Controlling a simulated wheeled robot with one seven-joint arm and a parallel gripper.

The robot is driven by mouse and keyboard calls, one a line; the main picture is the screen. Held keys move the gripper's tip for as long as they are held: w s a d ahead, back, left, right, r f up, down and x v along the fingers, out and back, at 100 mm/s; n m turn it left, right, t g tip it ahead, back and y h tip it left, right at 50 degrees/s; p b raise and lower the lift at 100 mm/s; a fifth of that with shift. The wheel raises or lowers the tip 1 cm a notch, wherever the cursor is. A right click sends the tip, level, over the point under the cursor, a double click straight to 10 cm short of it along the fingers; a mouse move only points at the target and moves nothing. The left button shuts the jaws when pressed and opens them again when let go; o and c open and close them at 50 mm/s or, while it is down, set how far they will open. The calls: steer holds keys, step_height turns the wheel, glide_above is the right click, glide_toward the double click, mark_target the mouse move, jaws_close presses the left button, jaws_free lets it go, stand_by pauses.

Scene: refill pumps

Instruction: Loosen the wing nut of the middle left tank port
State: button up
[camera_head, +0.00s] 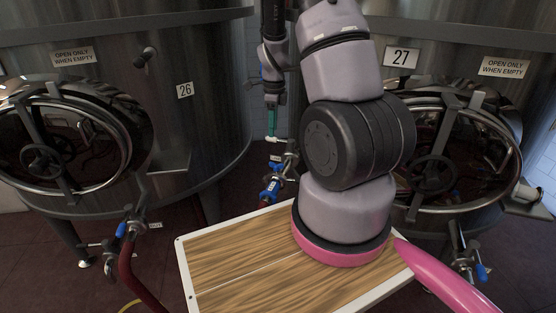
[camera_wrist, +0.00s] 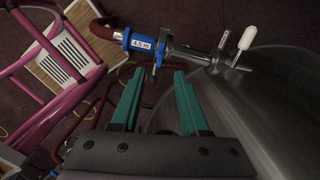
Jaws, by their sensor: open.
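My gripper (camera_head: 272,122) points down in the gap between the two tanks. It is open, and the wrist view shows its two green fingers (camera_wrist: 161,84) apart with nothing clearly held between them. Just beyond the fingertips in the wrist view is the metal tank port (camera_wrist: 188,52), joined to a hose end with a blue collar (camera_wrist: 147,45) labelled 4.5 m. A clamp (camera_wrist: 160,54) sits at this joint; its wing nut is too small to make out surely. In the head view, the port (camera_head: 290,158) is below and right of my gripper, with blue fittings (camera_head: 271,188) under it.
Tank 26 (camera_head: 215,120) stands left and tank 27 (camera_head: 440,65) right, each with a round hatch. Other valves hang at the left (camera_head: 127,228) and right (camera_head: 465,258). A white valve handle (camera_wrist: 248,38) sticks out near the port. My arm covers the middle.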

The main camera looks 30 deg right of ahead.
mark_target(276, 167)
steer(key=shift+m, duration=0.5)
steer(key=f, duration=0.9)
steer(key=d+f, duration=0.1)
steer(key=f, duration=0.3)
steer(key=shift+s+f, duration=0.1)
steer(key=shift+f, duration=0.2)
jaws_close()
